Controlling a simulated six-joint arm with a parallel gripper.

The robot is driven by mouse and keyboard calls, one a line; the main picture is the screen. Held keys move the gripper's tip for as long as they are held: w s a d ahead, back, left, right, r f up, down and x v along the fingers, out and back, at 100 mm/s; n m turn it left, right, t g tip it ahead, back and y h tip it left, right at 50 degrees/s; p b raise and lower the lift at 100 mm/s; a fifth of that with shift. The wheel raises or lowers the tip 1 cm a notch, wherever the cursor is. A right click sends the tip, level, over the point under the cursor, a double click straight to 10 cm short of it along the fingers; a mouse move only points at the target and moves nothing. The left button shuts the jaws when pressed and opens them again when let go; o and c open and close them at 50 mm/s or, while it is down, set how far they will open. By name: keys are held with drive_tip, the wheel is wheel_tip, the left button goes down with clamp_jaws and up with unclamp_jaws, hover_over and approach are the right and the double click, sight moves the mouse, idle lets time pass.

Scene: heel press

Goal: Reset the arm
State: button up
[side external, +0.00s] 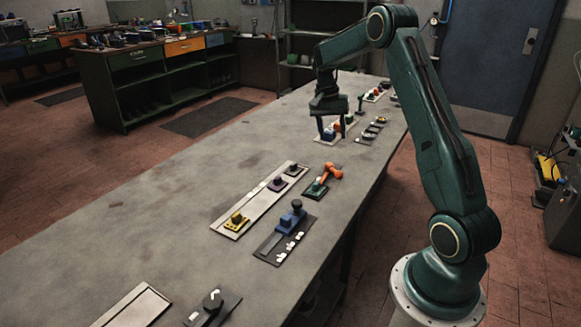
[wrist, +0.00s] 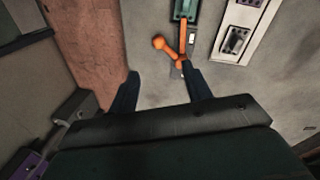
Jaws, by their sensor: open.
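My gripper (side external: 331,128) hangs from the arm above the far half of the long grey table, fingers pointing down. In the wrist view its two dark fingers (wrist: 162,78) are spread wide apart with nothing held between them. Beyond the fingertips in that view is an orange lever (wrist: 160,44) on a device with a green base (wrist: 185,10). In the side view the same orange lever (side external: 330,171) stands on a dark plate, nearer the camera than the gripper. Small parts on a pale plate lie behind and below the gripper, partly hidden by its fingers.
Several small parts lie at the far end. The table's left side is clear.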

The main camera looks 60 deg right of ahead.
drive_tip(key=s+a+r+n+t+h, duration=0.1)
drive_tip(key=s+a+r+n+t, duration=0.15)
drive_tip(key=a+r, duration=0.55)
drive_tip(key=s+a+r+n+t, duration=0.15)
drive_tip(key=a+r+n, duration=0.35)
drive_tip(key=a, duration=0.6)
drive_tip(key=s+a+r+n+t+y, duration=0.1)
drive_tip(key=s+a+n+t, duration=0.2)
drive_tip(key=s+a+n, duration=0.4)
drive_tip(key=s+a, duration=0.8)
drive_tip(key=s, duration=0.1)
drive_tip(key=shift+s+a+t+y, duration=0.15)
drive_tip(key=shift+s+t+y, duration=0.15)
drive_tip(key=shift+y, duration=0.1)
drive_tip(key=shift+o, duration=0.2)
drive_tip(key=shift+w, duration=0.15)
